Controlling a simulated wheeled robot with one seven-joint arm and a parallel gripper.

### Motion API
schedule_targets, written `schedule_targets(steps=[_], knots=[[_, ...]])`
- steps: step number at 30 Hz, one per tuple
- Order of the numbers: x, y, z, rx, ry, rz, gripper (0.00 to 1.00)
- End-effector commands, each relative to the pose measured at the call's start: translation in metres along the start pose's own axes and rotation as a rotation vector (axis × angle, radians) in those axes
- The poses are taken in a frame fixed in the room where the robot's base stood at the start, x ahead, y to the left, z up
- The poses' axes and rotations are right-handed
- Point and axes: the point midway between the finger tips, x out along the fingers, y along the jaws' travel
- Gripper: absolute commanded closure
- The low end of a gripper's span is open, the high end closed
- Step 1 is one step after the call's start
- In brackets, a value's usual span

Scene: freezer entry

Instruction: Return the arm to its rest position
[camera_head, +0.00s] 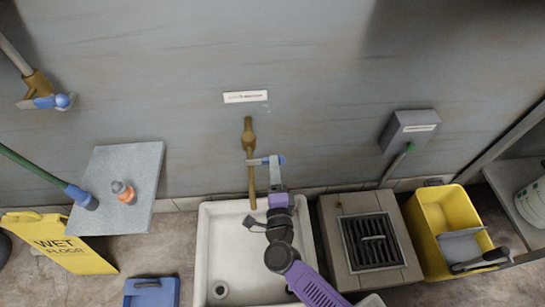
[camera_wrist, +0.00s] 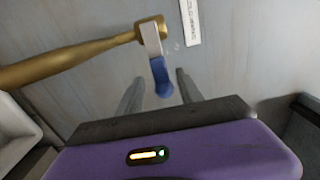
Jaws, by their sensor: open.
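My arm reaches up from the lower right over the white sink (camera_head: 204,240). My gripper (camera_head: 276,172) is open, just below a brass wall tap (camera_head: 249,140) with a blue-tipped lever (camera_head: 281,159). In the wrist view my gripper (camera_wrist: 158,86) shows two grey fingers set apart. The lever's blue tip (camera_wrist: 162,78) appears in the gap between them, and the brass tap (camera_wrist: 85,56) runs off to the left. I cannot tell whether the lever lies between the fingers or beyond them, or whether they touch it. Nothing is held.
A floor drain grate (camera_head: 372,241) and a yellow bucket (camera_head: 443,215) stand right of the sink. A grey wall box (camera_head: 408,128) hangs above. At left are a grey shelf (camera_head: 135,165) with an orange-banded bottle (camera_head: 123,192), a wet floor sign (camera_head: 60,243) and a blue container (camera_head: 152,295).

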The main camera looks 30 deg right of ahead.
Motion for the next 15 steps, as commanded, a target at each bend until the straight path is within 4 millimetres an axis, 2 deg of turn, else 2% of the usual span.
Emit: schedule_targets(steps=[6,15], knots=[[-0.017,0.0,0.0,0.0,0.001,0.0,0.56],[-0.018,0.0,0.0,0.0,0.001,0.0,0.56]])
